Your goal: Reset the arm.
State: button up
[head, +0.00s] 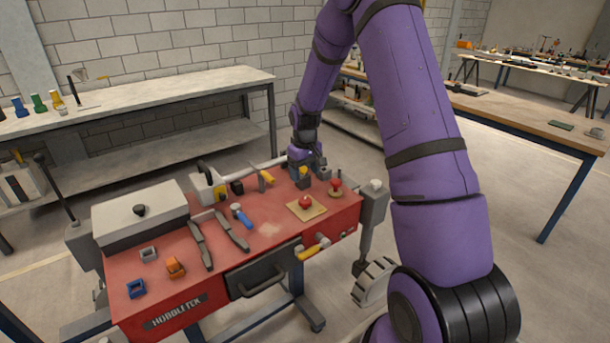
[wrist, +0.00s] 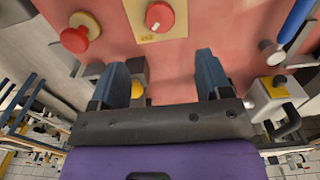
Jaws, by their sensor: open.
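My arm is purple and reaches over the far side of a red workbench (head: 270,243). My gripper (head: 308,172) is at the bench's back edge in the head view, small and partly lost among dark parts.
A red button on a tan plate (head: 306,203) and a red knob (head: 336,183) stand near my gripper. A blue-handled tool (head: 240,214), dark bars (head: 201,243) and a grey lidded box (head: 140,218) occupy the left. A grey table (head: 150,97) stands behind.

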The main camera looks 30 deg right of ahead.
jog(key=shift+r, duration=0.1)
dwell(0.3)
jog(key=s+a+r+t, duration=0.1)
jog(key=s+a+r, duration=0.25)
jog(key=r, duration=0.35)
jog(key=s+a+r+t, duration=0.1)
jog(key=s+a+r, duration=0.1)
jog(key=s+r, duration=0.45)
jog(key=s+a+r, duration=0.2)
jog(key=a+r, duration=0.1)
jog(key=r, duration=0.6)
jog(key=s+a+r+t, duration=0.1)
jog(key=s+a+r, duration=0.1)
jog(key=s, duration=0.5)
jog(key=s+a+r+t, duration=0.1)
jog(key=s+a+r, duration=0.1)
jog(key=s, duration=0.6)
jog(key=s+a+r+t, duration=0.1)
jog(key=s+a+r, duration=0.2)
jog(key=s, duration=0.4)
jog(key=shift+s+r+m, duration=0.3)
jog(key=shift+s+r, duration=0.05)
jog(key=shift+s, duration=0.05)
